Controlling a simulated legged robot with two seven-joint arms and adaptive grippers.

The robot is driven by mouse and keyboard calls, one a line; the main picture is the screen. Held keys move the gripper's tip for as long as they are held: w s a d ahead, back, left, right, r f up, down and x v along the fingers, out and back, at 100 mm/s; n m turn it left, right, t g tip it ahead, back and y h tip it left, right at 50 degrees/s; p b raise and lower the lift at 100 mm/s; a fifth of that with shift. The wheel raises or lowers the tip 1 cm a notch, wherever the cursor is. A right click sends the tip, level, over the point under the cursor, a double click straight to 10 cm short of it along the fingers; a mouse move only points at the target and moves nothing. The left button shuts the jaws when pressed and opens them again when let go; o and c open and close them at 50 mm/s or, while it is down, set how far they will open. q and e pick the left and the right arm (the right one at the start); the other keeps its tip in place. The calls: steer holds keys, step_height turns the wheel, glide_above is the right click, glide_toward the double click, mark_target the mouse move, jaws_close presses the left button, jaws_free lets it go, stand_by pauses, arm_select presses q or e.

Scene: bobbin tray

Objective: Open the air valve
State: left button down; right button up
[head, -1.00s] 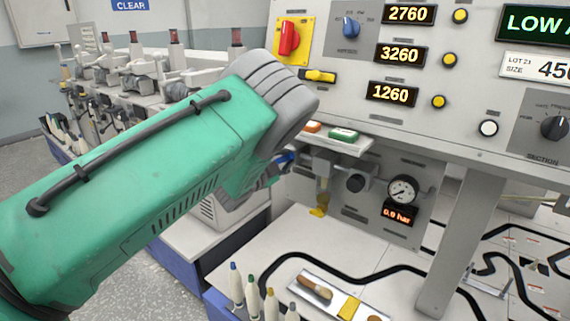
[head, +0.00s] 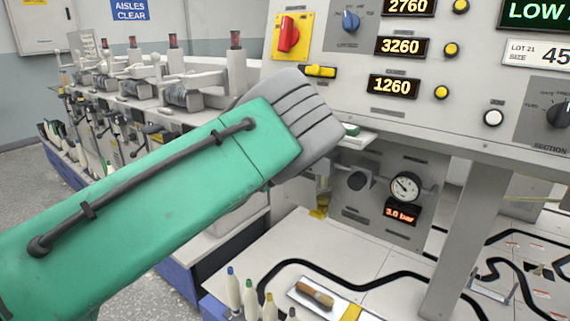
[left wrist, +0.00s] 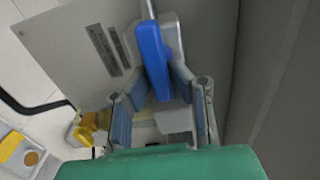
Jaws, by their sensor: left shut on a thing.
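In the head view my green and grey left arm hides the lever and the gripper. The pressure gauge (head: 405,187) is on the lower panel, right of my arm. The red display (head: 402,213) under it reads 3.0 bar. My right gripper is not in view.
A grey post (head: 465,235) stands right of the gauge.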

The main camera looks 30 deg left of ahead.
arm_select(q)
steer(key=shift+d+f, duration=0.35)
steer(key=shift+f, duration=0.05)
steer(key=c, duration=1.5)
jaws_free()
steer(key=shift+d+r, duration=0.15)
steer(key=shift+r, duration=0.05)
steer(key=s, duration=0.8)
steer(key=s+a, duration=0.1)
steer(key=s, duration=0.3)
steer(key=shift+f, duration=0.15)
